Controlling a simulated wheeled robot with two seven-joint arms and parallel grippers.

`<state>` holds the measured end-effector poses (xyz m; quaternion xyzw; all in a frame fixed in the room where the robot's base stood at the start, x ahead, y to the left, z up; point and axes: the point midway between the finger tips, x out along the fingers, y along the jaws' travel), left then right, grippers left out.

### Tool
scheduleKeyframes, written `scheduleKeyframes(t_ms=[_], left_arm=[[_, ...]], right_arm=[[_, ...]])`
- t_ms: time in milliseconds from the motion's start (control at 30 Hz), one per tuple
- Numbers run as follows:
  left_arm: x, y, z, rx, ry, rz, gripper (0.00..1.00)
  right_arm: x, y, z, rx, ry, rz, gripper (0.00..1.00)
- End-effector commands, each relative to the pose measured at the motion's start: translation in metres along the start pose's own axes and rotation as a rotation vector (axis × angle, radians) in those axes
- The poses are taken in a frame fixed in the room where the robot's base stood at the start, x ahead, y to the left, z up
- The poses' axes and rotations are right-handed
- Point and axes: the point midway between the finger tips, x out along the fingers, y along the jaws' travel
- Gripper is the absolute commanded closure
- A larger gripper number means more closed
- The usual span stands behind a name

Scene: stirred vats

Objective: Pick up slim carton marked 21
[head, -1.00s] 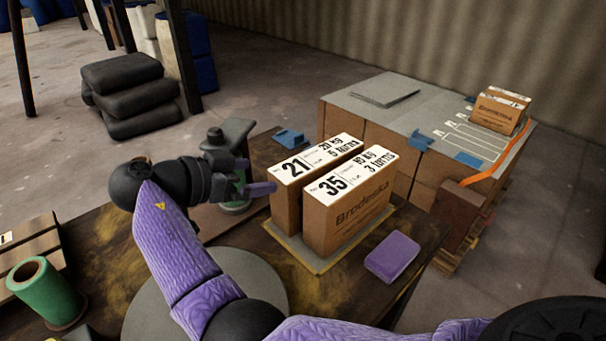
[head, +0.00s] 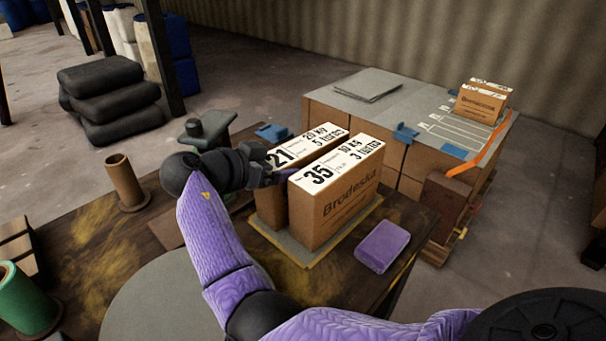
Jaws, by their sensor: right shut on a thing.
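The slim carton marked 21 (head: 270,208) is brown with a white label on top. It stands upright beside the carton marked 35 (head: 338,205), to its left. Both are on a grey mat with a yellowish edge (head: 312,258). My right gripper (head: 278,173) is at the near left end of carton 21 and is shut on it, high up near its top. The gripper hides part of the label and upper end of carton 21. My left gripper is not in view.
A purple block (head: 382,246) lies right of the mat. A green cylinder (head: 22,302) and a brown cylinder (head: 127,183) stand on the left of the table. Behind is a stack of boxes with a grey top (head: 425,112), a small carton (head: 481,103) and blue pieces.

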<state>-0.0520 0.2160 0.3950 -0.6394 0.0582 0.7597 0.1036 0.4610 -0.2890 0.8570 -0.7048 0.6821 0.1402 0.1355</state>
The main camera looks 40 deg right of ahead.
Motion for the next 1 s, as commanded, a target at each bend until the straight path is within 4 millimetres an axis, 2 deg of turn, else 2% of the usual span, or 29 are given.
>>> scheduleKeyframes(t_ms=[33,167,467,567,667,900,1000], left_arm=[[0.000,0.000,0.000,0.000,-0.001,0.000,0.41],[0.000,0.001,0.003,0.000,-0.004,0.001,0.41],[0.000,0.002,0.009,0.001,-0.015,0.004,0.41],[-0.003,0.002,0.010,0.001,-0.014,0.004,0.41],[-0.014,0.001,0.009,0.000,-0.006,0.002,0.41],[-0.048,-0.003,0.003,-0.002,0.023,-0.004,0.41],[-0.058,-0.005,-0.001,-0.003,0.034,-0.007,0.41]], right_arm=[[0.000,0.000,0.000,0.000,-0.001,0.000,0.74],[0.000,0.000,0.000,0.000,-0.001,0.000,1.00],[-0.001,0.000,-0.001,0.002,0.002,-0.001,1.00],[-0.003,0.000,-0.007,0.004,0.002,-0.001,1.00],[-0.012,0.000,-0.028,0.008,0.003,-0.003,1.00],[-0.044,0.001,-0.107,0.011,0.003,-0.003,1.00],[-0.055,0.001,-0.134,0.010,0.004,-0.003,1.00]])
